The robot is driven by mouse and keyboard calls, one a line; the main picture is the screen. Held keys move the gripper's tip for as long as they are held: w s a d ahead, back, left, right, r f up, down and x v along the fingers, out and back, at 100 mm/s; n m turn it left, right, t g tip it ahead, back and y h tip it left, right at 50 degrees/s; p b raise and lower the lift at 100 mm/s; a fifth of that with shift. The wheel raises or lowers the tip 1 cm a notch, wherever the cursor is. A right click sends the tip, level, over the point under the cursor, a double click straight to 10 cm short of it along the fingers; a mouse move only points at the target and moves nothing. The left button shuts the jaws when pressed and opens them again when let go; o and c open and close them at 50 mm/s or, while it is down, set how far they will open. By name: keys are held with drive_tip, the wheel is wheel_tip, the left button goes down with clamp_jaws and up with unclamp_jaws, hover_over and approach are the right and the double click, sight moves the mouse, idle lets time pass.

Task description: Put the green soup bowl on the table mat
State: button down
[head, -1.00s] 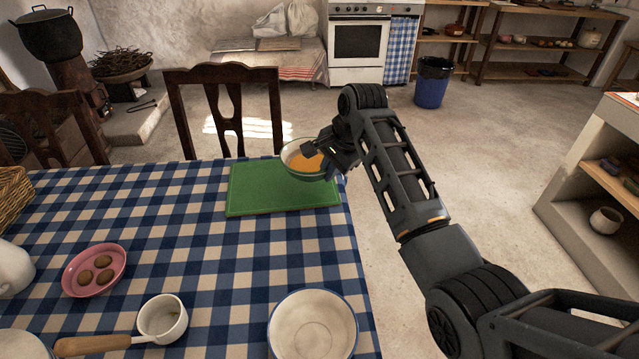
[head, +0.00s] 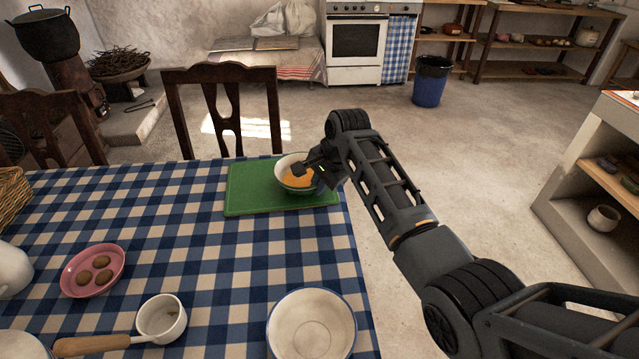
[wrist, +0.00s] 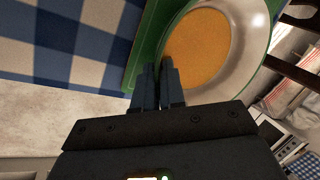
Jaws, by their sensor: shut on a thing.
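The soup bowl (head: 284,167) is pale inside with a green outer side and holds orange soup (head: 297,179). It is upright over the right part of the green table mat (head: 250,190); I cannot tell whether its base touches the mat. My gripper (head: 308,170) is shut on the bowl's right rim in the head view. In the wrist view the two fingers (wrist: 158,85) pinch the rim, with the soup (wrist: 200,48) just beyond. The fingers hide part of the rim.
The mat lies on a blue-checked tablecloth (head: 180,220) near the table's right edge. A white basin (head: 312,325), a small saucepan (head: 161,318) and a pink plate (head: 93,270) stand nearer. A dark chair (head: 225,110) stands behind the mat.

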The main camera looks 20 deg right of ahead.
drive_tip(key=c, duration=1.2)
unclamp_jaws()
drive_tip(key=v, duration=1.2)
drive_tip(key=shift+r+p, duration=0.2)
drive_tip(key=shift+p, duration=0.1)
drive_tip(key=shift+f, duration=0.1)
